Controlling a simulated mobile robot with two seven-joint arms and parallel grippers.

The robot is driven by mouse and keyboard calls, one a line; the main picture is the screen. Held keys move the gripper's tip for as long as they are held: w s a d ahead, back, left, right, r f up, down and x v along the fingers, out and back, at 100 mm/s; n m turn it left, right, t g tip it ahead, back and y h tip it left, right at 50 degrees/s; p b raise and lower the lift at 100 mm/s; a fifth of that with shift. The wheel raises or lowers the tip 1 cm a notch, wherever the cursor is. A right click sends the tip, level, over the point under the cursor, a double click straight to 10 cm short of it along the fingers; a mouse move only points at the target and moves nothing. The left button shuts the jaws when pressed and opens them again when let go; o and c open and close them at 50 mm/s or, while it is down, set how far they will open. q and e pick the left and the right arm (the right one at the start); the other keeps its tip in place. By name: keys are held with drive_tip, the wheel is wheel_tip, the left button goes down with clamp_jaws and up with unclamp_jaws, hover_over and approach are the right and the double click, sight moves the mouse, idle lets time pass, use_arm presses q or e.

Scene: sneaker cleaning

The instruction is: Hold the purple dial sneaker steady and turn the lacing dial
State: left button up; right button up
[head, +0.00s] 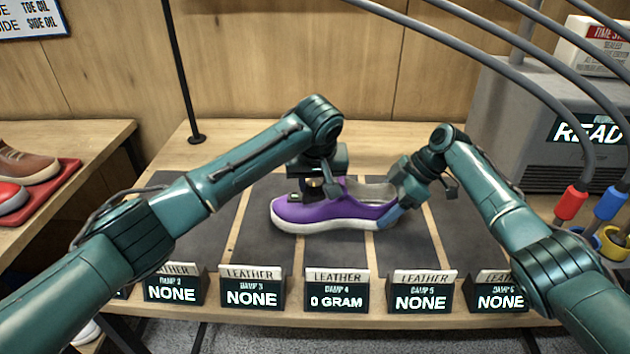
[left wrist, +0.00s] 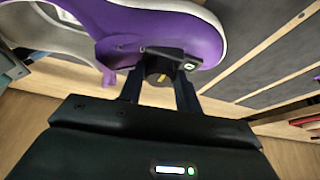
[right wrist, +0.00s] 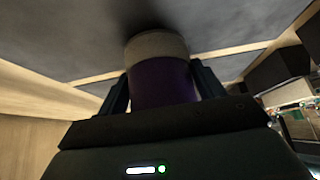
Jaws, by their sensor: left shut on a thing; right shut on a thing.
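The purple sneaker (head: 322,212) with a white sole stands on a dark mat panel at the middle of the table, its toe to the left. My left gripper (head: 313,187) comes down on the top of the shoe. In the left wrist view its fingers are shut on the dark lacing dial (left wrist: 160,68), which sits against the purple upper (left wrist: 165,28). My right gripper (head: 398,200) is at the shoe's heel end. In the right wrist view its fingers are shut on the purple heel (right wrist: 160,82), one on each side, with the pale sole edge beyond.
Several label stands, such as one reading 0 GRAM (head: 337,291), line the table's front edge. A grey machine (head: 540,120) with hoses stands at the right. Other shoes (head: 28,165) sit on a red tray at the left. The dark mat panels (head: 262,250) around the sneaker are clear.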

use_arm(q)
drive_tip(key=m, duration=0.2)
drive_tip(key=m+h, duration=0.2)
drive_tip(key=m, duration=0.1)
drive_tip(key=shift+a+m, duration=0.25)
drive_tip(key=shift+m, duration=0.05)
drive_tip(key=m, duration=0.2)
drive_tip(key=m+g+h, duration=0.1)
drive_tip(key=m, duration=0.1)
drive_tip(key=m+h, duration=0.1)
drive_tip(key=m, duration=0.1)
drive_tip(key=shift+w+a+g, duration=0.2)
drive_tip(key=shift+w+g, duration=0.05)
drive_tip(key=shift+g, duration=0.05)
drive_tip(key=m, duration=0.2)
drive_tip(key=m+g+h, duration=0.1)
drive_tip(key=m, duration=0.1)
drive_tip(key=shift+w+a+r+m+g, duration=0.1)
drive_tip(key=shift+w+m+g, duration=0.1)
drive_tip(key=shift+m+g, duration=0.15)
drive_tip(key=shift+w+m+g, duration=0.15)
drive_tip(key=shift+m+g, duration=0.35)
drive_tip(key=shift+m, duration=0.85)
drive_tip(key=shift+w+m+g, duration=0.1)
drive_tip(key=shift+m+g, duration=0.35)
drive_tip(key=shift+m, duration=0.85)
drive_tip(key=o, duration=0.7)
drive_tip(key=shift+s, duration=0.1)
drive_tip(key=v, duration=1.2)
